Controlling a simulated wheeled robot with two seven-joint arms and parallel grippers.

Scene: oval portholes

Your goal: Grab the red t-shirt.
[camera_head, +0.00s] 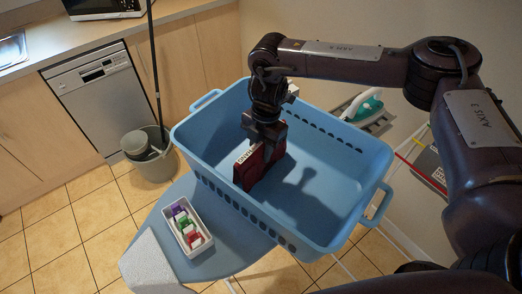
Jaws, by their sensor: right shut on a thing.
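My right gripper (265,146) reaches down into the basket from above and is shut on the top of the red t-shirt. The gripper's fingers partly hide the shirt's upper part. I cannot tell whether the shirt's lower edge touches the basket floor. My left gripper does not show.
The basket stands on a blue-grey ironing board (222,257). A white tray (188,229) with several small coloured items sits in front of it. An iron (364,107) is behind the basket. A grey bucket (152,160) stands on the tiled floor at left, near a dishwasher (92,92).

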